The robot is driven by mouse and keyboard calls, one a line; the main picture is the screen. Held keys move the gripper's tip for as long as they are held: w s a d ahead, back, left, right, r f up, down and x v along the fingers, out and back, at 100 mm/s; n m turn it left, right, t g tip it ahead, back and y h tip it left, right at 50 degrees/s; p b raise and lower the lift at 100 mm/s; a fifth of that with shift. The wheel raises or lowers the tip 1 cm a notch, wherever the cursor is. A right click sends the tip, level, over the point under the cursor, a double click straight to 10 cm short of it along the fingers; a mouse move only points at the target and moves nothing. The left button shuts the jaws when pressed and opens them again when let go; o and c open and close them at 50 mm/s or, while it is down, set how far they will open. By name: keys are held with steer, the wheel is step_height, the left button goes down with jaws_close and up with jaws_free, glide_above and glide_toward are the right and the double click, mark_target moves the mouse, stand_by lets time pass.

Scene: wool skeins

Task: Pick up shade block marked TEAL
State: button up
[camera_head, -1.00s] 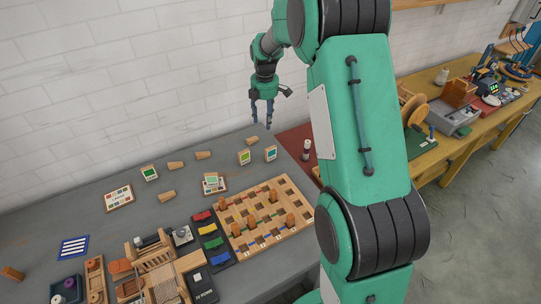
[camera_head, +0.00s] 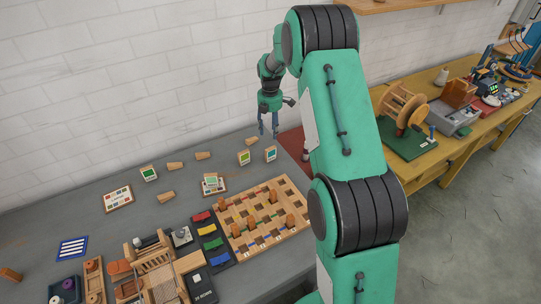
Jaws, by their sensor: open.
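Small pale blocks with coloured faces stand on the grey table. One with a blue-green face (camera_head: 271,154) is at the right, one with a yellow-green face (camera_head: 243,158) is just left of it, and one with a green face (camera_head: 149,174) is farther left. Another green-faced block (camera_head: 211,182) is at a pale card or stand in the middle. The markings are too small to read, so I cannot confirm which says TEAL. My gripper (camera_head: 268,131) points down, open and empty, a little above the blue-green block in the picture. The exact gap is hard to judge.
Several wooden pegs (camera_head: 166,196) lie around the blocks. A wooden pegboard (camera_head: 287,190) stands in front, with a dark strip of coloured pads (camera_head: 209,231) beside it. A swatch card (camera_head: 118,197) lies left. A white brick wall (camera_head: 120,90) is close behind.

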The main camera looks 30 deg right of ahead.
mark_target(270, 151)
step_height(270, 151, down, 8)
steer(key=shift+f+b, duration=0.1)
steer(key=shift+b, duration=0.7)
steer(key=shift+f+b, duration=0.85)
steer(key=shift+f, duration=1.7)
jaws_close()
